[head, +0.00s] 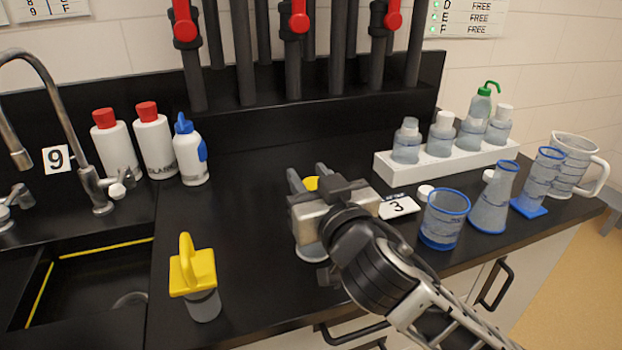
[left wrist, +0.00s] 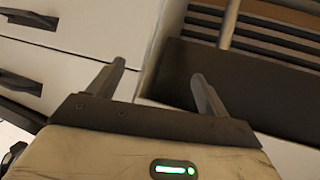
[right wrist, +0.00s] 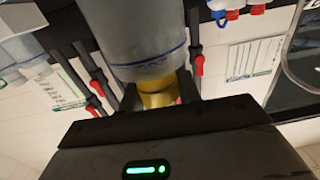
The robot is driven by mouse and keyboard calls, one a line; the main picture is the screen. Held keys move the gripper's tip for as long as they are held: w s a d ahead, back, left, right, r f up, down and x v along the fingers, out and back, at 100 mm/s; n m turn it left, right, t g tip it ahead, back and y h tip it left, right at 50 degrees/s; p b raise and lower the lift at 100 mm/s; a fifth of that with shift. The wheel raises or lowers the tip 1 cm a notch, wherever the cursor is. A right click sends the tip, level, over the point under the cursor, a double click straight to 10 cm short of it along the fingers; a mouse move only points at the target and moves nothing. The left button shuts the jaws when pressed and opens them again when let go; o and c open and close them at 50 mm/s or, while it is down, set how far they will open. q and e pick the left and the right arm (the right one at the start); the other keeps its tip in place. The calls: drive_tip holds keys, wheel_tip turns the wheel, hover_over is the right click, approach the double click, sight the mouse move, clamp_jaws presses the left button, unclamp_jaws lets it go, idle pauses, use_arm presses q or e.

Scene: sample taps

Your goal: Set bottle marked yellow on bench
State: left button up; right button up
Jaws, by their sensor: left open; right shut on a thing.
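My right gripper (head: 318,178) is shut on a clear bottle with a yellow band or cap. The bottle's lower body (head: 312,252) shows below the gripper, over the front of the black bench (head: 255,240). The gripper and arm hide most of it, and I cannot tell if its base touches the bench. In the right wrist view, the fingers close around the yellow part, and the clear body (right wrist: 135,35) extends beyond them. My left gripper (left wrist: 160,85) is open and empty, in front of pale cabinet fronts. It is outside the head view.
A yellow-topped container (head: 193,272) stands left, near the sink (head: 85,290). Red-capped bottles (head: 153,140) and a blue-topped bottle (head: 190,155) stand behind. A white rack (head: 445,163) of bottles, a card marked 3 (head: 398,207), a beaker (head: 443,220) and a flask (head: 493,200) occupy the right.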

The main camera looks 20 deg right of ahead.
drive_tip(key=shift+f, duration=0.2)
drive_tip(key=o, duration=1)
drive_tip(key=shift+c, duration=0.2)
drive_tip(key=shift+r, duration=0.1)
